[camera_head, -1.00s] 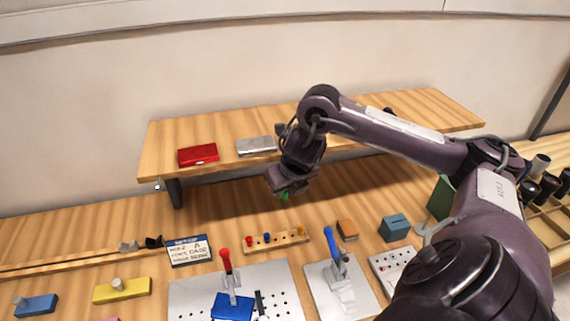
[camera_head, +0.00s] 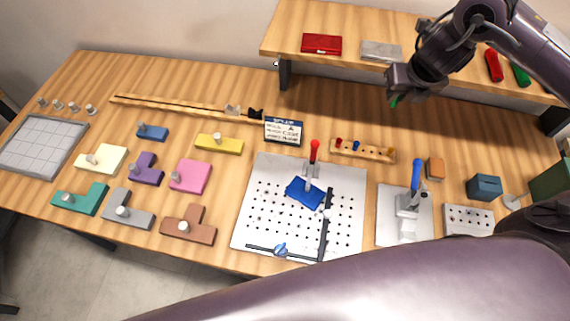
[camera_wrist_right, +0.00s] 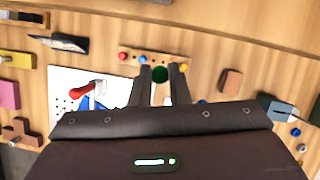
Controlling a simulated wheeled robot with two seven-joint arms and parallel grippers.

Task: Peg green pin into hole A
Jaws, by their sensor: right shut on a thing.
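My right gripper (camera_head: 400,84) is shut on the green pin (camera_head: 393,102), in the air near the front edge of the raised shelf. In the right wrist view the green pin (camera_wrist_right: 160,74) shows end-on between the two fingers. The pin rack (camera_head: 374,153), with red, blue and yellow pins, lies below on the table. The perforated plate (camera_head: 262,200) lies left of the rack, with a blue block (camera_head: 305,192) and a red-handled clamp (camera_head: 314,152) on it. A small sign (camera_head: 284,131) with a letter A stands behind it. I cannot tell which hole is A.
A blue-handled clamp (camera_head: 416,180) stands on a plate right of the perforated plate. Coloured knobbed blocks cover the left. The shelf (camera_head: 285,42) overhangs the back.

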